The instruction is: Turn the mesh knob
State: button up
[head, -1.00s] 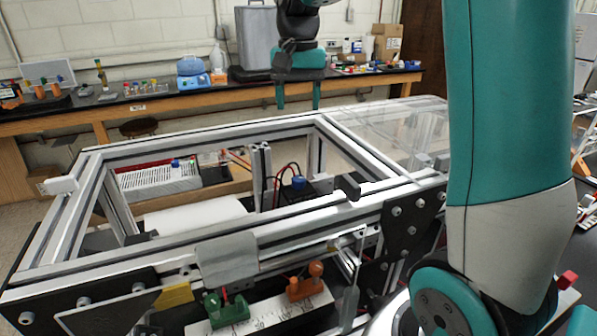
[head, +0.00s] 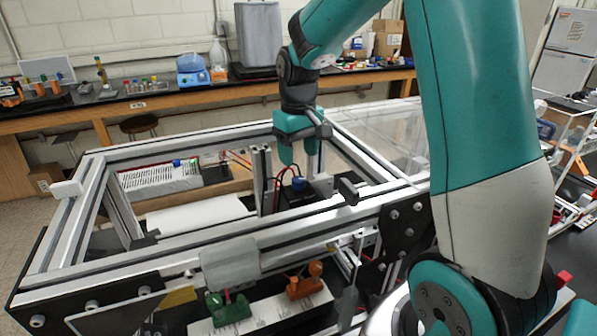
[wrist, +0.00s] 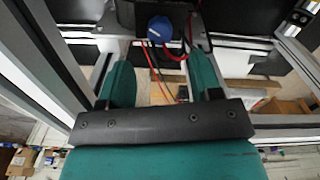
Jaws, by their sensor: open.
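A blue knob (head: 299,184), which I take to be the mesh knob, stands on a black box (head: 296,196) inside the metal frame, with red wires beside it. In the wrist view the blue knob (wrist: 160,29) shows at the top, beyond and roughly between my two teal fingers. My gripper (head: 301,163) points down above the frame opening, close over the knob in the head view. In the wrist view my gripper (wrist: 160,62) is open, with nothing between its fingers. Its exact height above the knob is hard to tell.
Aluminium frame rails (head: 200,232) surround the opening, with an upright post (head: 262,180) left of the knob. A small black block (head: 347,190) sits on the near rail. Green (head: 228,307) and orange (head: 305,281) fixtures are in front. A clear panel (head: 385,135) lies to the right.

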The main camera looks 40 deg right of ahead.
aim_at(299, 178)
notch_tip(299, 178, down, 6)
jog(key=shift+f+p, duration=0.25)
jog(key=shift+p, duration=0.25)
jog(key=shift+c, duration=0.2)
jog(key=c, duration=0.9)
